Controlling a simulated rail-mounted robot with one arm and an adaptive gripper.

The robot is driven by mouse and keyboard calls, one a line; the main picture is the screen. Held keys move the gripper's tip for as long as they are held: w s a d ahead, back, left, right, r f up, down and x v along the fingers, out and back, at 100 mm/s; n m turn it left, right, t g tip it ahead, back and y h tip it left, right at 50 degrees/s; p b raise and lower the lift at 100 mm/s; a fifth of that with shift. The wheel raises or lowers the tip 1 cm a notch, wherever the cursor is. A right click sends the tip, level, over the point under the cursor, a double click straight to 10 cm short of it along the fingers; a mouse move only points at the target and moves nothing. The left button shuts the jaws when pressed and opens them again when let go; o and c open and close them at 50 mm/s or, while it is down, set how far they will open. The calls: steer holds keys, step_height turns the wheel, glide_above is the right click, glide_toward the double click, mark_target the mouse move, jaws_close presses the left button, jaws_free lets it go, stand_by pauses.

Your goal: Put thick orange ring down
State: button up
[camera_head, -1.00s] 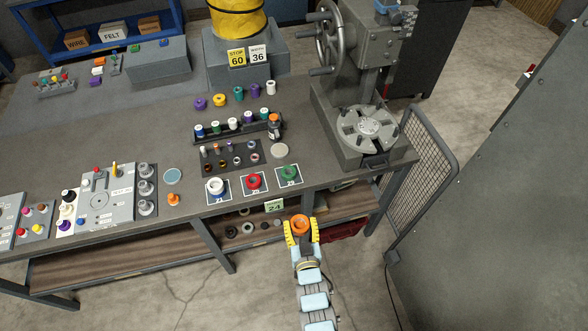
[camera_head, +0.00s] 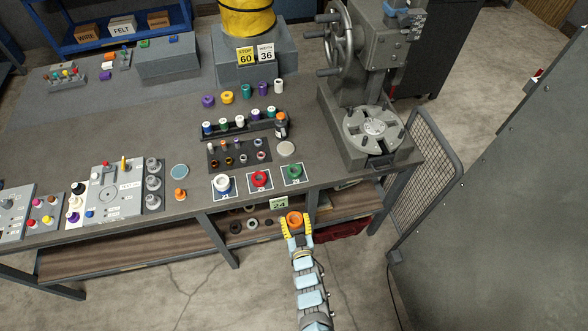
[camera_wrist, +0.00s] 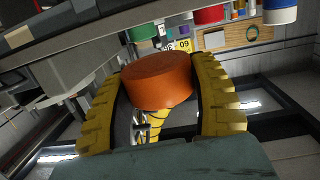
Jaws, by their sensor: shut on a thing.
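The thick orange ring (camera_head: 295,218) is held between the yellow fingers of my gripper (camera_head: 296,224), in front of the bench's front edge. In the wrist view the orange ring (camera_wrist: 157,80) sits between both fingers of my gripper (camera_wrist: 158,95), and I see its outer side, not its hole. On the bench, a white ring (camera_head: 222,183), a red ring (camera_head: 260,179) and a green ring (camera_head: 292,171) rest on separate square cards near the front edge.
A lower wooden shelf (camera_head: 150,248) holds several dark rings (camera_head: 252,224). A grey press with a round slotted table (camera_head: 372,130) stands at the bench's right end. A wire mesh guard (camera_head: 425,165) stands right of it. Small parts crowd the bench middle.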

mark_target(297, 216)
steer(key=shift+w+f, duration=0.15)
steer(key=shift+w, duration=0.55)
steer(key=shift+w+d+f, duration=0.1)
steer(key=shift+w, duration=0.1)
steer(key=shift+w, duration=0.5)
steer(key=shift+d, duration=0.15)
steer(key=shift+w+p, duration=0.25)
steer(key=shift+p, duration=0.05)
stand_by(0.6)
steer(key=shift+w+a+r, duration=0.1)
steer(key=shift+a+r, duration=0.1)
steer(key=shift+a, duration=0.15)
steer(key=shift+w+d+m+h, duration=0.1)
steer(key=shift+d+m+h, duration=0.2)
steer(key=shift+d+h, duration=0.1)
